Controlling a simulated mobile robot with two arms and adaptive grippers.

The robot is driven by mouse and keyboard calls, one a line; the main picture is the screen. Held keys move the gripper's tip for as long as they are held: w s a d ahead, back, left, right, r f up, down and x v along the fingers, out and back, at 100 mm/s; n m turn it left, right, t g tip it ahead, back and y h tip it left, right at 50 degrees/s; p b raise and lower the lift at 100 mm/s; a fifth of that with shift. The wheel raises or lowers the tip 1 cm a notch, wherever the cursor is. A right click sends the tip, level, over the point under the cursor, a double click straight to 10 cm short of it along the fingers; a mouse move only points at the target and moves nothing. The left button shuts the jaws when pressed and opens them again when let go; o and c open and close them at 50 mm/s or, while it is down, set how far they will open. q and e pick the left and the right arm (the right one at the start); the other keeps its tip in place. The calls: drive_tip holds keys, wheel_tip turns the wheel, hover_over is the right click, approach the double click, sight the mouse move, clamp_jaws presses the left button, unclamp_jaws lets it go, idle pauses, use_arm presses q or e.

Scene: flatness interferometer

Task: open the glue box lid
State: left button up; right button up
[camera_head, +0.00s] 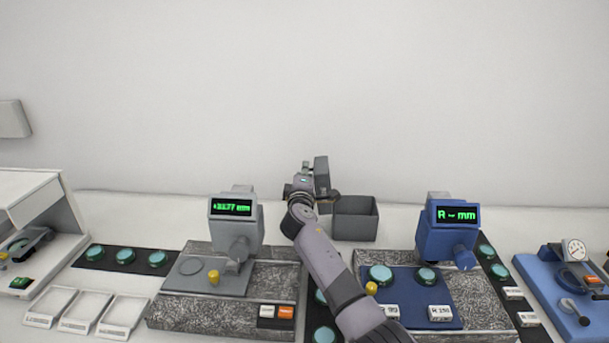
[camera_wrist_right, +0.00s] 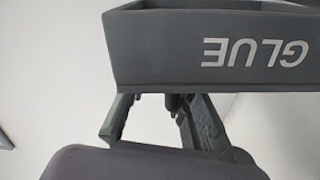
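The grey glue box (camera_head: 355,218) stands at the back of the table, between the two gauge stations. In the head view its top looks open with a dark inside; I cannot make out a separate lid. In the right wrist view the box (camera_wrist_right: 160,50) fills the top, with white GLUE lettering on its wall. My right gripper (camera_head: 322,190) is beside the box's left rear corner. Its finger parts show in the wrist view (camera_wrist_right: 158,108) with a gap between them, but the box hides their tips. I cannot tell whether they touch it. My left gripper is out of view.
A grey gauge (camera_head: 236,225) stands left of my right arm and a blue gauge (camera_head: 445,235) right of it. White trays (camera_head: 85,312) lie front left. A blue fixture with a dial (camera_head: 548,275) is far right. The white wall is behind the box.

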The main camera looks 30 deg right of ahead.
drive_tip(key=shift+s+f, duration=0.1)
drive_tip(key=shift+f, duration=0.45)
drive_tip(key=shift+s+a+f+g, duration=0.15)
drive_tip(key=shift+a+f+g, duration=0.15)
drive_tip(key=shift+f, duration=0.15)
drive_tip(key=r+v, duration=0.1)
drive_tip(key=v, duration=1)
drive_tip(key=shift+s+r, duration=0.2)
